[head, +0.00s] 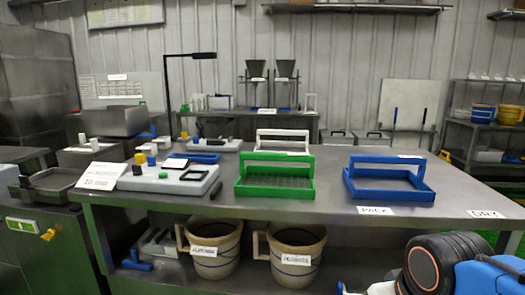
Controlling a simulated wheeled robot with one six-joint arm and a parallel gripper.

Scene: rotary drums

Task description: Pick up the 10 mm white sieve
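A white sieve (282,135) stands at the back of the metal table, behind the green sieve. Only its upper frame and handle bar show; its lower part is hidden by the green one. No mesh size can be read on it. The green sieve (275,187) has a mesh floor and a raised handle. A blue sieve (388,196) of similar shape stands apart to the right. My gripper cannot be made out in the head view.
The table (330,213) has free room between and right of the sieves. A grey device (168,178) and a sign (102,176) stand at left. Two labelled jugs (212,266) (296,272) sit on the lower shelf. Black, orange and blue parts (440,262) fill the lower right foreground.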

